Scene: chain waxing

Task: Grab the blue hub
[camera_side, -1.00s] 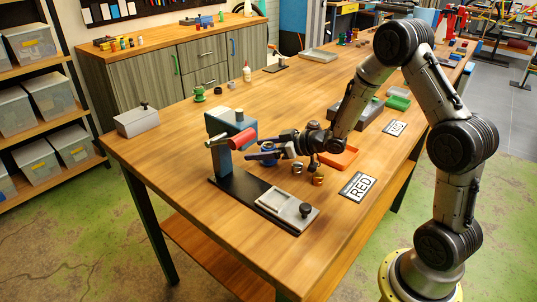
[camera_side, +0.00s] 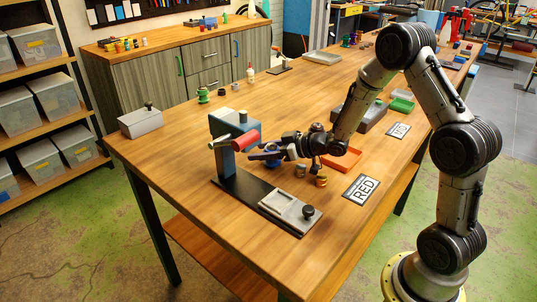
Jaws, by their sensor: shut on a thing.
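The blue hub (camera_side: 273,162) is small and mostly hidden by the fingers in the side view. It is at the middle of the table, just right of the red roller of the waxing stand. My gripper (camera_side: 263,153) reaches in from the right, low over the table, with its fingers closed around the hub. I cannot tell whether the hub still touches the tabletop.
The stand with its red roller (camera_side: 245,141) is close left of my gripper. A grey tray (camera_side: 288,207) lies in front.

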